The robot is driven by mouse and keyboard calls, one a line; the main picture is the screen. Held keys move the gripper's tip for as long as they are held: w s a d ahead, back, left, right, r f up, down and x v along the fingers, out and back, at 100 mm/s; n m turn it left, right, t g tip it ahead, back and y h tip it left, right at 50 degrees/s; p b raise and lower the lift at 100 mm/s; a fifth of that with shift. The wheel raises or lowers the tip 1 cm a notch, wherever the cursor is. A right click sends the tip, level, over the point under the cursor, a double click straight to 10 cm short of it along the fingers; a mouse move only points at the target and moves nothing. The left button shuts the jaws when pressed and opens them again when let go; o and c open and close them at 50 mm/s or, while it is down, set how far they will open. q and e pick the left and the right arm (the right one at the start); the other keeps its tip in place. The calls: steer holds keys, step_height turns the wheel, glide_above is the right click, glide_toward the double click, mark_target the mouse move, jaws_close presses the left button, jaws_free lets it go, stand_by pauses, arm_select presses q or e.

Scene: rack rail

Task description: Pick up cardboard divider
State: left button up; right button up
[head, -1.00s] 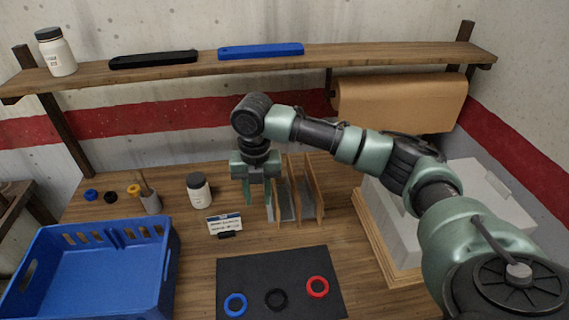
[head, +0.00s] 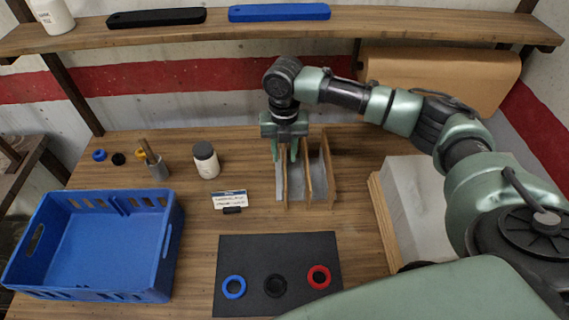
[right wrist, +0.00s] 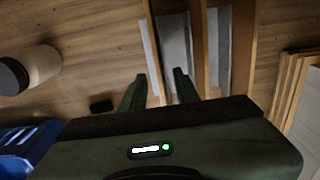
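A rack with several upright tan cardboard dividers (head: 308,185) and grey sheets between them stands at the middle of the table. My right gripper (head: 285,157) points down at the rack's left end, its two fingers apart. In the right wrist view the leftmost divider (right wrist: 153,45) runs up from between the open fingertips (right wrist: 160,80). The fingers appear to be on either side of it; I cannot tell whether they touch it. My left gripper is not in view.
A blue crate (head: 170,235) stands at the left. A white jar (head: 206,162), a label stand (head: 230,200) and a dark mat (head: 245,290) with coloured rings lie near the rack. A pale block (head: 415,200) is at the right. A shelf (head: 360,22) spans above.

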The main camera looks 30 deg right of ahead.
step_height(320, 180, down, 2)
steer(key=shift+f, duration=0.2)
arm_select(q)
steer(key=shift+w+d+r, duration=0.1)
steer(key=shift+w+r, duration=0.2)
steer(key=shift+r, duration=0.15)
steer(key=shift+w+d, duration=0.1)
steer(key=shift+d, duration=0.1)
arm_select(e)
jaws_close()
